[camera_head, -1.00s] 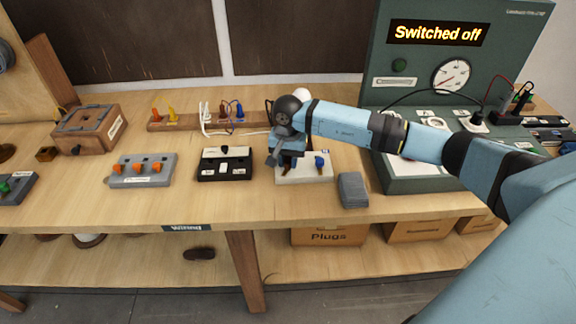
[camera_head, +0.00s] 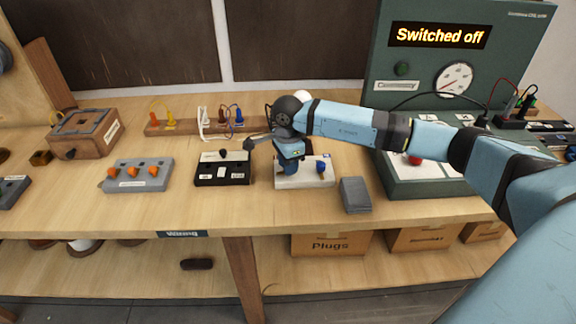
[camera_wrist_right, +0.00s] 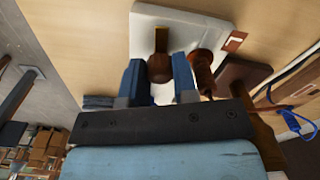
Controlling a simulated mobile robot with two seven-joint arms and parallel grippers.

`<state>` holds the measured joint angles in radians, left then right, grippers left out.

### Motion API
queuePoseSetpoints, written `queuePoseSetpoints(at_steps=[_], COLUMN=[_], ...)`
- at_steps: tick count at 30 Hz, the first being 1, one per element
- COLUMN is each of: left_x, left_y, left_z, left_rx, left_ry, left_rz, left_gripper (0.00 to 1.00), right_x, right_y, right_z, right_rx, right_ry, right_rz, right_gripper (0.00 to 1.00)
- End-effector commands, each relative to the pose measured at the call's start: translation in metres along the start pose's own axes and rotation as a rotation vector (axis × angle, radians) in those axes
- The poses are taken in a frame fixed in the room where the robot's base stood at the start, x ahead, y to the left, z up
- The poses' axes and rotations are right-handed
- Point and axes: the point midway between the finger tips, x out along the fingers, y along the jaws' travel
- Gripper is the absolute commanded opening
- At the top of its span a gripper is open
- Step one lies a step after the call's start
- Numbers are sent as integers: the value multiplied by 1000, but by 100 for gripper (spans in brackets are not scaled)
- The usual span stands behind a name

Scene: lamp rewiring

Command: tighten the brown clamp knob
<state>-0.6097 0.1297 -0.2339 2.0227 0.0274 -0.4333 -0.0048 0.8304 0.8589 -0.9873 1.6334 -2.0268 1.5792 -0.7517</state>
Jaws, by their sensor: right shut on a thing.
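The white clamp base (camera_head: 310,182) stands on the bench in front of my right arm, and its plate fills the upper middle of the right wrist view (camera_wrist_right: 190,18). My right gripper (camera_head: 291,170) points down over the left part of the base. In the right wrist view, its two blue fingers (camera_wrist_right: 160,82) are on either side of the round brown clamp knob (camera_wrist_right: 160,68), shut on it. A reddish-brown cylinder (camera_wrist_right: 203,72) stands just outside the right finger. A blue knob (camera_head: 321,167) is on the base's right side. The gripper hides the brown knob in the head view. My left gripper is out of view.
A black switch box (camera_head: 223,175) is left of the base, and a grey block (camera_head: 355,195) is at its front right. A grey terminal block (camera_head: 138,182) is further left. The green test station (camera_head: 430,182) reads "Switched off". The bench front is clear.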

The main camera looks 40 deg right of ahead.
Motion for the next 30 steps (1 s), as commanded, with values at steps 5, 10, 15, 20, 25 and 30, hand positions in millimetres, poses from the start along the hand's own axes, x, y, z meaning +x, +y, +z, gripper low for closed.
queuePoseSetpoints(at_steps=[5,10,15,20,25,30], left_x=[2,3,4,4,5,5], left_y=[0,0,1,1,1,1], left_z=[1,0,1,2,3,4], left_rx=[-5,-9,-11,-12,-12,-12], left_ry=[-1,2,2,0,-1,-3], left_rz=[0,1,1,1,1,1], left_gripper=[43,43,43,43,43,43], right_x=[0,0,0,-1,-1,-1], right_y=[-1,-1,-1,-1,-1,-1], right_z=[-1,-1,-1,-1,-1,-1], right_rx=[169,331,492,644,806,967], right_ry=[1,1,1,0,0,0], right_rz=[-1,-2,-2,-3,-2,-2], right_gripper=[3,3,3,3,3,3])
